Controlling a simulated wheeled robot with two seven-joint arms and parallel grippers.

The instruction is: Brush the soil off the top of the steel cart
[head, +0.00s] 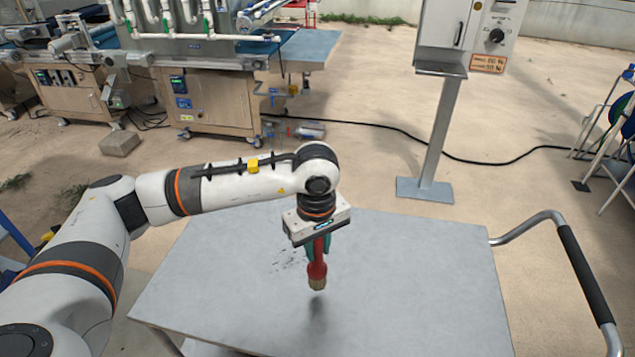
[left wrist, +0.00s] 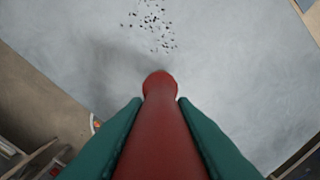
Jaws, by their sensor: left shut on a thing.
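The steel cart (head: 420,275) has a flat grey top in the middle of the head view. Dark soil crumbs (head: 287,262) lie scattered on it, left of my left gripper; they also show at the top of the left wrist view (left wrist: 152,22). My left gripper (head: 318,250) is shut on a red-handled brush (head: 317,271), with green fingers on both sides of the handle. The brush hangs with its tan bristles down, above the cart top, with a shadow below it. In the left wrist view the red handle (left wrist: 160,120) hides the bristles. My right gripper is not in view.
The cart's push handle (head: 585,275) rises at the right. A grey control post (head: 440,130) stands behind the cart. The seeder machine (head: 205,95) is at the back left, with a concrete block (head: 120,143) on the floor. The right part of the cart top is clear.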

